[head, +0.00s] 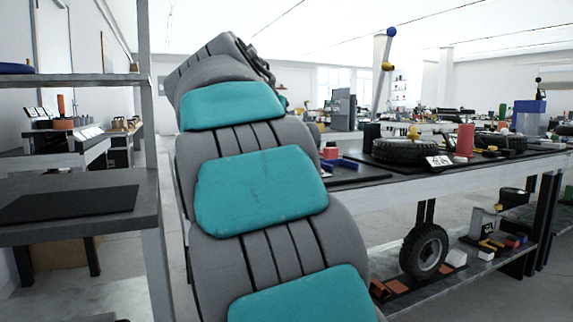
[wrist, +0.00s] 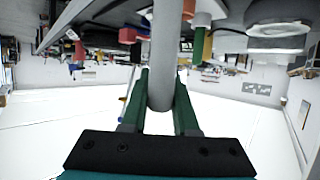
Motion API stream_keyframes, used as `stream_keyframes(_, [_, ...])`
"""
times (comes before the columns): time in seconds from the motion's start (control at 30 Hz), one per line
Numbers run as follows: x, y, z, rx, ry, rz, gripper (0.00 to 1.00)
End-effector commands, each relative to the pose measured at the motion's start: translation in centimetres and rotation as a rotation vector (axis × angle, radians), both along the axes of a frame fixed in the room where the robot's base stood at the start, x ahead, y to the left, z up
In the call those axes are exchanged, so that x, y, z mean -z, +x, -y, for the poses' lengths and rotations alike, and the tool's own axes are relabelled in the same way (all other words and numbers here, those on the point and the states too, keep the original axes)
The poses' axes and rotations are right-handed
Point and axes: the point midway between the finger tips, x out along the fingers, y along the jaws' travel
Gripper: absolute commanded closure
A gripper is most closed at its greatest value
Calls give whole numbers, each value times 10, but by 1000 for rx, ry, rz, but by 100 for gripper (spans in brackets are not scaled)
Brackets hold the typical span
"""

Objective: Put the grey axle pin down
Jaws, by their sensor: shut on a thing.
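In the wrist view, the grey axle pin (wrist: 164,45) is a smooth, round grey rod. It stands between the two green fingers of my gripper (wrist: 161,82). The fingers are shut on the pin near its rounded end, and the rest of it runs out past the fingertips to the top edge of the picture, where its other end is cut off. In the head view, my grey and teal arm fills the middle. I cannot make out the gripper or the pin there.
In the head view, a long workbench (head: 460,175) at right carries a tyre (head: 402,150), a red cylinder (head: 465,140) and a blue bracket (head: 340,163). A wheel (head: 423,252) stands on its lower shelf. At left, a grey shelf (head: 110,178) bears a black mat (head: 70,203).

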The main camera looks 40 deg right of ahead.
Motion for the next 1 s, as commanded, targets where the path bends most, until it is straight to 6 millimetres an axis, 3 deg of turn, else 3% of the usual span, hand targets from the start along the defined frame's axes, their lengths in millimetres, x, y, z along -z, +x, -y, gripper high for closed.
stream_keyframes(0.5, [9, 64, 61, -1, 1, -2, 100])
stream_keyframes(1.0, [13, 105, 102, -1, 0, 0, 100])
